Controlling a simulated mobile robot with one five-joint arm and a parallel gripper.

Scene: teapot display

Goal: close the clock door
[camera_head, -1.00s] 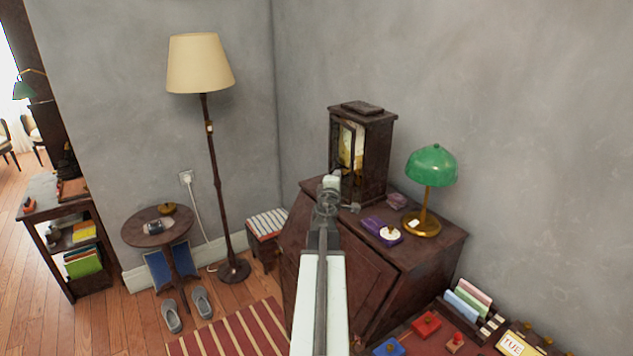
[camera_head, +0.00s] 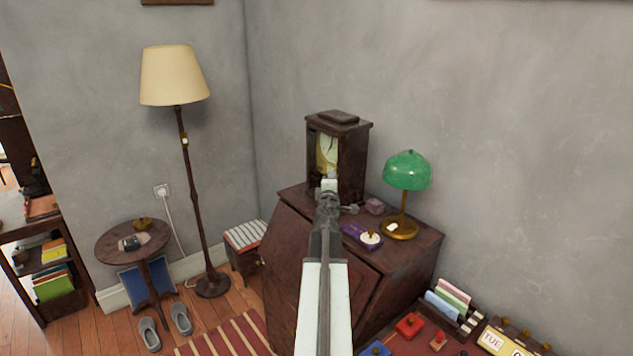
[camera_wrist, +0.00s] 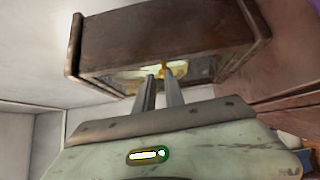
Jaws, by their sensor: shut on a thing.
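The clock (camera_head: 352,160) is a dark wooden case with a pale yellow dial, standing on the slant-front cabinet. My gripper (camera_head: 329,180) is at the lower front of the clock, partly covering it. In the wrist view the clock (camera_wrist: 160,40) fills the upper part. My gripper's two fingers (camera_wrist: 161,80) reach its front and are shut on a small brass piece (camera_wrist: 164,67) there. The fingers hide part of this piece, so I cannot tell whether it belongs to the door. The door's edge and how far it stands open are unclear.
A green lamp (camera_head: 407,172) and a purple box (camera_head: 358,236) stand right of the clock on the cabinet (camera_head: 400,262). A floor lamp (camera_head: 176,75) and a round side table (camera_head: 115,243) stand to the left. The grey wall is close behind the clock.

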